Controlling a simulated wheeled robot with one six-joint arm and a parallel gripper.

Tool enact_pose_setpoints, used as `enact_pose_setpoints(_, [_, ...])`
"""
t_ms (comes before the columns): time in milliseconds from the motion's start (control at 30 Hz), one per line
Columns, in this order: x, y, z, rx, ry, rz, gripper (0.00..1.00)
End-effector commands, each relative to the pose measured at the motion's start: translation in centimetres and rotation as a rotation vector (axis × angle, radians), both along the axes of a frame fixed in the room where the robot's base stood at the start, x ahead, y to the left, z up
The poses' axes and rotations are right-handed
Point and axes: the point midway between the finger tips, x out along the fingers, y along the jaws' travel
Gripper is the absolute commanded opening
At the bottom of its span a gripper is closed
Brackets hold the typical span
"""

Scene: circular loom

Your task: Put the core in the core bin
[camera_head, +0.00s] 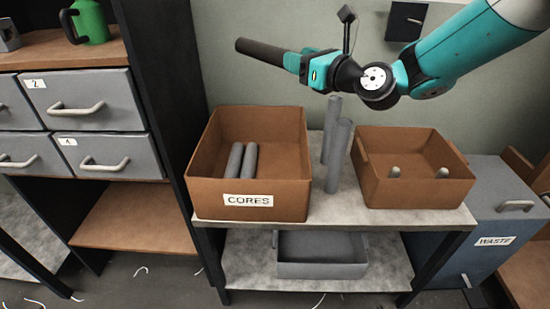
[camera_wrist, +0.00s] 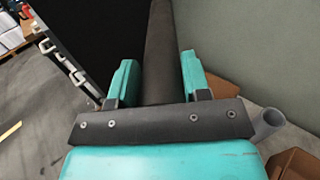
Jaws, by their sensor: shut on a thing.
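A dark core (camera_head: 262,50), a long tube, is held in my gripper (camera_head: 298,62), pointing left and tilted slightly upward. In the wrist view the core (camera_wrist: 159,50) runs away from between the two teal fingers (camera_wrist: 157,82), which are shut on it. The core bin (camera_head: 290,190) is an open brown box labelled CORES on the table, below the held core and apart from it. Two grey cores (camera_head: 242,160) lie side by side inside it. The core's end within the gripper is hidden.
Two grey tubes (camera_head: 338,155) stand upright right of the core bin. A second brown box (camera_head: 415,195) holds two small grey pieces. A blue-grey WASTE bin (camera_head: 490,215) is at right. A dark shelf upright (camera_head: 160,110) and drawers (camera_head: 85,100) stand at left.

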Motion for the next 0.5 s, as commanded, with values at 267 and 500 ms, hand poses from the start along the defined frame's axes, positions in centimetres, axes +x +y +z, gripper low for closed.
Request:
enact_pose_setpoints(267, [-0.1,0.2,-8.6,0.0,0.006,0.002,0.11])
enact_pose_setpoints(500, [-0.1,0.1,-13.2,0.001,0.002,0.001,0.11])
